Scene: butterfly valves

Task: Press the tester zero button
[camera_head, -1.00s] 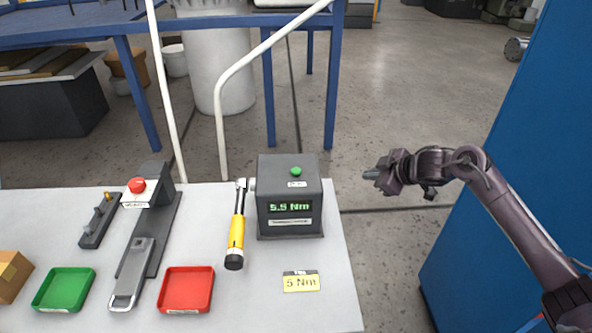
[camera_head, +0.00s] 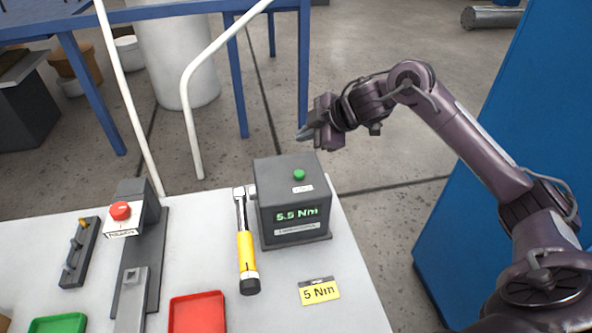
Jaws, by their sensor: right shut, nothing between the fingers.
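The tester (camera_head: 291,205) is a dark grey box at the right end of the white table, its display reading 5.5 Nm. A green button (camera_head: 299,174) sits on its top face, with a small white label in front of it. My right gripper (camera_head: 303,135) is shut and empty. It shows above and behind the button in the picture, apart from it, pointing left. A torque wrench (camera_head: 245,250) with a yellow handle lies beside the tester on its left, its head at the tester's side. My left gripper is not in view.
A yellow 5 Nm card (camera_head: 319,291) lies in front of the tester. A fixture with a red button (camera_head: 120,211), a red tray (camera_head: 197,314) and a green tray (camera_head: 58,325) are to the left. A blue cabinet (camera_head: 470,200) stands at right; a white rail (camera_head: 190,110) rises behind the table.

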